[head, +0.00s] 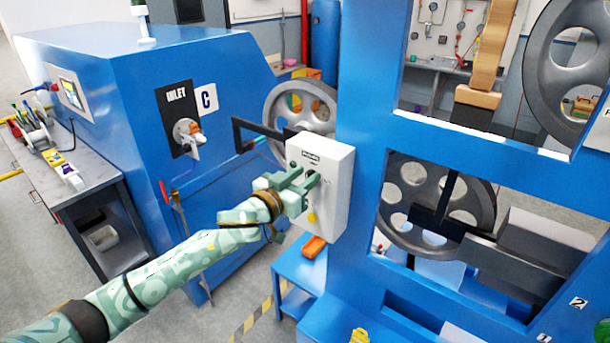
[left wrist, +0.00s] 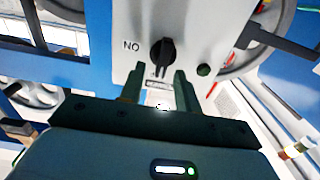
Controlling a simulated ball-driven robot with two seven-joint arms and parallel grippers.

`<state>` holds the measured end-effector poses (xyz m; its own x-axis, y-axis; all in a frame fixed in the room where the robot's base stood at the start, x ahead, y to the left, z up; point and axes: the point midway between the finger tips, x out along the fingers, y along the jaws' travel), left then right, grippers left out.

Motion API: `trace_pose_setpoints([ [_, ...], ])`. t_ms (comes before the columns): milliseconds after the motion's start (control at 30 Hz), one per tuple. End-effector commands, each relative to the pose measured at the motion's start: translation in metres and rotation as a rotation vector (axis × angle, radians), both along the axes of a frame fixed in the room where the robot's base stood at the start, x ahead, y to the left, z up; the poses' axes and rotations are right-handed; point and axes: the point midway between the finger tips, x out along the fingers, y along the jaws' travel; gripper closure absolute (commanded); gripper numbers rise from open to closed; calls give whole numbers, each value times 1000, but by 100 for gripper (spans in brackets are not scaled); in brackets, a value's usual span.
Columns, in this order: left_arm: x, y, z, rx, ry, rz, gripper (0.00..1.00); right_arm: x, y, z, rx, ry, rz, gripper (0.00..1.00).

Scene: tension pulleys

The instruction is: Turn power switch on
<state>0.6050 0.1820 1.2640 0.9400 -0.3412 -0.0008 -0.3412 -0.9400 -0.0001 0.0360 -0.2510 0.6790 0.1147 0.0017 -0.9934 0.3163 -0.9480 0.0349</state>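The power switch box (head: 333,212) is a white panel on the side of the blue machine frame. It also shows in the left wrist view (left wrist: 205,35), with a black rotary knob (left wrist: 163,51) and the letters "NO" beside it. My left gripper (head: 309,181) is at the front of the box. In the left wrist view my left gripper's fingers (left wrist: 160,72) are apart, one on each side of the knob's lower end. I cannot tell whether they touch it. In the head view the gripper hides the knob. My right gripper is not in view.
A green button (left wrist: 204,70) sits on the panel close to one finger. The blue frame (head: 362,110) stands right of the box, with pulley wheels (head: 563,75) behind it. A blue machine (head: 125,100) marked "INLET" and a grey bench (head: 90,165) are at left.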

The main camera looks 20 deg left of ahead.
Motion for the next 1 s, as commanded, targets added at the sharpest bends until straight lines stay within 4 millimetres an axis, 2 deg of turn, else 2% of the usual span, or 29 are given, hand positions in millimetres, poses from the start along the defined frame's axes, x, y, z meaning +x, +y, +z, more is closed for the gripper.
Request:
trace_pose_setpoints([
  [100,7,-3,0,0,-1,0,67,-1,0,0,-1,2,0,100],
  [367,7,-3,0,0,0,0,67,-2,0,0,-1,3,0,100],
  [467,7,-3,0,0,0,0,92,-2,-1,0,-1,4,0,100],
  [500,7,-3,0,0,0,0,97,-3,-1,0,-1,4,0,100],
  [1000,7,-3,0,38,-13,0,100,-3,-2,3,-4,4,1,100],
])
